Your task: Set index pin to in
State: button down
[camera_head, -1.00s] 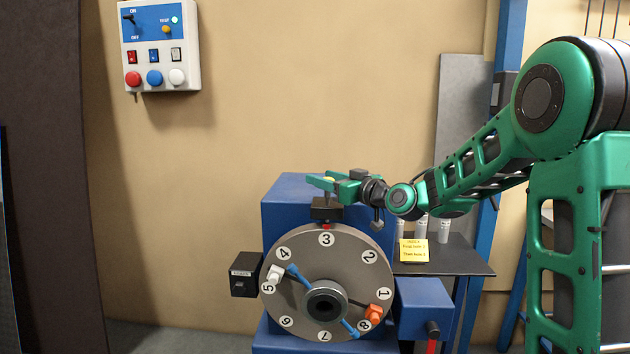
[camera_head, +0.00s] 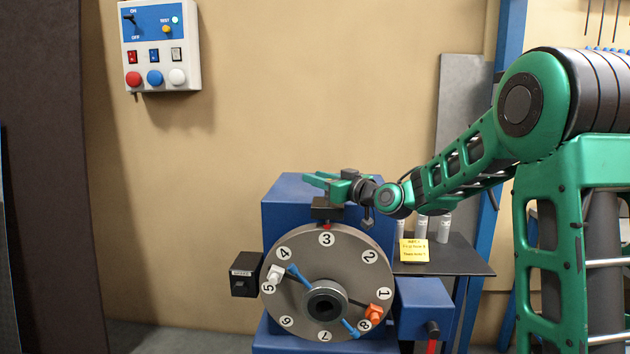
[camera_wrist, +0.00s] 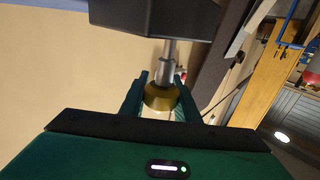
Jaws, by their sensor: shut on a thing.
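The index pin has a brass-coloured knob (camera_wrist: 160,97) and a silver shaft (camera_wrist: 168,62) that runs into a black block (camera_wrist: 160,15). In the head view the black block (camera_head: 326,209) sits above the dial plate (camera_head: 348,255), over the number 3, with a small red part under it. My gripper (camera_head: 320,184) is above the block and points left. In the wrist view my gripper (camera_wrist: 160,100) is shut on the knob, one finger on each side. A length of shaft shows between knob and block. The pin's lower end is hidden.
The dial plate carries a white clip (camera_head: 275,274), an orange clip (camera_head: 374,312) and a blue bar across its hub. A black box (camera_head: 244,274) is at left. A shelf (camera_head: 455,262) with grey cylinders and a yellow note is at right. A control panel (camera_head: 160,48) hangs on the wall.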

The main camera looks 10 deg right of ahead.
jog(key=shift+d+f, duration=0.1)
jog(key=shift+f, duration=1.05)
jog(key=c, duration=1.4)
grip_release()
jog(key=shift+o, duration=0.2)
jog(key=v, duration=1)
jog(key=shift+s+d, duration=0.15)
jog(key=shift+s, duration=0.15)
